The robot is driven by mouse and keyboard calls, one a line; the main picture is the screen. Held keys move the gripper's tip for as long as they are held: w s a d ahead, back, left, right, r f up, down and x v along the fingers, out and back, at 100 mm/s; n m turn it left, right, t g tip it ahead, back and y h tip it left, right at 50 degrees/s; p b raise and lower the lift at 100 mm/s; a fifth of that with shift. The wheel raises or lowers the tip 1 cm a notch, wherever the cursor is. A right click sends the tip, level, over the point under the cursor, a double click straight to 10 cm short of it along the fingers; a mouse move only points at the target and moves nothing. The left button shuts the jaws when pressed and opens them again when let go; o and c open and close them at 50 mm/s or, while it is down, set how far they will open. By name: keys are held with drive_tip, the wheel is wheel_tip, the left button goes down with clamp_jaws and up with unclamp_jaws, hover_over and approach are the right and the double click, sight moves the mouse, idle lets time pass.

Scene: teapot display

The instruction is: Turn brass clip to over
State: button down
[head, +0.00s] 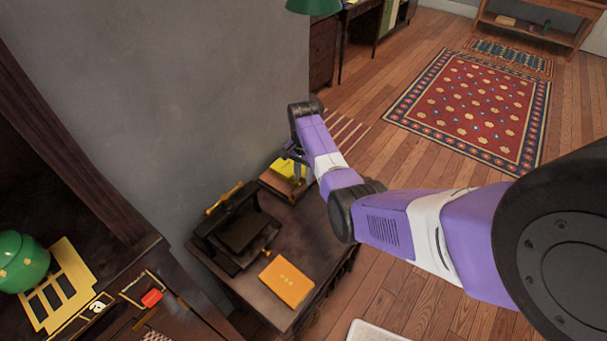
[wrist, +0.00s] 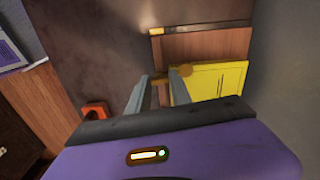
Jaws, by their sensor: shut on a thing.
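My gripper (wrist: 160,84) is at the wooden board (wrist: 205,45) in the wrist view, with a finger on each side of a small brass piece. This looks like the brass clip (wrist: 185,70); its rounded end shows by the right finger, and the rest is partly hidden. The jaws are shut on it. A yellow card (wrist: 215,84) lies against the board, just right of the fingers. In the head view the yellow card (head: 289,167) is at the far end of the small dark table, with my gripper (head: 294,157) over it; the clip cannot be made out there.
The dark table (head: 262,294) also bears a black frame-like device (head: 240,232) and an orange booklet (head: 287,281). A grey wall (head: 200,80) stands close behind. An orange object (wrist: 95,112) is left of the fingers. Open floor (head: 400,270) lies right of the table.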

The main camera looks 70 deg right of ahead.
drive_tip(key=shift+d+r+m, duration=0.1)
drive_tip(key=shift+m, duration=0.5)
drive_tip(key=c, duration=1.2)
unclamp_jaws()
drive_tip(key=shift+o, duration=0.2)
drive_tip(key=shift+r, duration=3.85)
